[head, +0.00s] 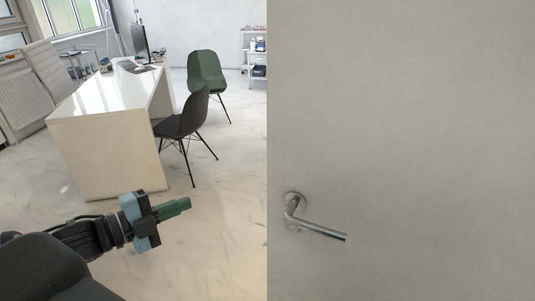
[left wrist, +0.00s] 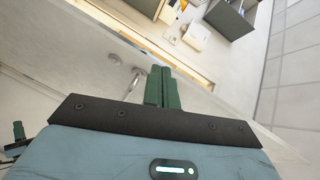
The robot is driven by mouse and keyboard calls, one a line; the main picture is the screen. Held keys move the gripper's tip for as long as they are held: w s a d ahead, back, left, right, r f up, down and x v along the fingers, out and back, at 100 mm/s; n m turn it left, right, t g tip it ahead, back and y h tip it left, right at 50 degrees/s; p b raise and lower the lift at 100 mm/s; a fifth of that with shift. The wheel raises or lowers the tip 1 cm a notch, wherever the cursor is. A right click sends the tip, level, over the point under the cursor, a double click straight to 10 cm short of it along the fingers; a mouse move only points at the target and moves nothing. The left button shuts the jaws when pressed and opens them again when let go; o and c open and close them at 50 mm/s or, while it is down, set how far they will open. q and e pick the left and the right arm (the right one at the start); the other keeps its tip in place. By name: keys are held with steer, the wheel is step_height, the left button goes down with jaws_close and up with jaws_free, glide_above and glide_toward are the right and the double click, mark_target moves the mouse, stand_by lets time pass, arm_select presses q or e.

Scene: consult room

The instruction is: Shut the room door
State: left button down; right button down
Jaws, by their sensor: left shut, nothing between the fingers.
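The room door (head: 400,120) is a plain grey panel that fills the right half of the head view. Its metal lever handle (head: 317,230) sits low near the door's left edge and also shows in the left wrist view (left wrist: 134,82), just left of my fingers. My left gripper (head: 188,205) is shut and empty, its green fingers pointing right toward the door edge. In the head view it is left of the handle, apart from it. What looks like my right gripper (left wrist: 18,132) shows small at the left wrist view's edge; its fingers are unclear.
A white desk (head: 100,140) stands beyond my left gripper. A dark chair (head: 184,118) and a green chair (head: 206,72) stand beside it. A shelf (head: 256,60) stands at the back wall.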

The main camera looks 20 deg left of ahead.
arm_select(q)
steer(key=d+r+m+g+h, duration=0.2)
steer(key=d+r+m+h, duration=0.3)
steer(key=d+r+m, duration=0.2)
step_height(320, 180, up, 4)
steer(key=shift+d+m+h, duration=0.3)
steer(key=shift+d+h, duration=0.1)
steer(key=shift+d, duration=0.75)
arm_select(e)
steer(key=shift+w+r, duration=0.35)
steer(key=shift+w, duration=0.05)
arm_select(q)
steer(key=shift+w+d, duration=0.2)
steer(key=shift+w, duration=0.05)
